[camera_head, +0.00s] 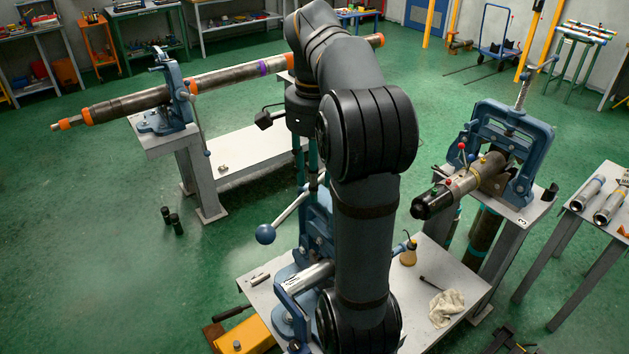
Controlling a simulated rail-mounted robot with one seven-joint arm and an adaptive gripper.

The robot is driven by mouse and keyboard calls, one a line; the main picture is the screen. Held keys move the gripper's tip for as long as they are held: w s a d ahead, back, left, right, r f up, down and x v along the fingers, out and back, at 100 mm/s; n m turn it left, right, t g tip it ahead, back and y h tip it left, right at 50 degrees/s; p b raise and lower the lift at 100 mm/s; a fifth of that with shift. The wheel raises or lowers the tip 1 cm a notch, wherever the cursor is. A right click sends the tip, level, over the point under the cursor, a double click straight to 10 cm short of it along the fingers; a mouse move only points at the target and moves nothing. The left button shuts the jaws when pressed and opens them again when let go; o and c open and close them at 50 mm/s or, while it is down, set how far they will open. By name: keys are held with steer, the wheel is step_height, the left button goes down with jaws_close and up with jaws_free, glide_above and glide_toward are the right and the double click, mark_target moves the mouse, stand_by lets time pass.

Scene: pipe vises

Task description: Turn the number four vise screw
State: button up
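A blue vise (316,215) stands on the near bench, partly hidden behind my arm; a lever with a blue ball (265,234) reaches out to its left. A short metal pipe piece (308,277) lies at its front. Another blue vise (503,140) at right, on a stand marked 3, has an upright screw (523,92) and holds a pipe. A third blue vise (172,95) at left holds a long pipe. I see no number four. My gripper (303,118) points down above the near vise; its fingers are not clear against the dark rods below.
The near bench top (462,262) carries an oil can (409,254) and a white rag (446,308). A yellow box (245,336) sits at lower left. A table with pipes (603,200) stands at far right. The green floor (90,250) is mostly open at left.

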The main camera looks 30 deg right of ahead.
jaws_close()
stand_by(0.5)
stand_by(0.4)
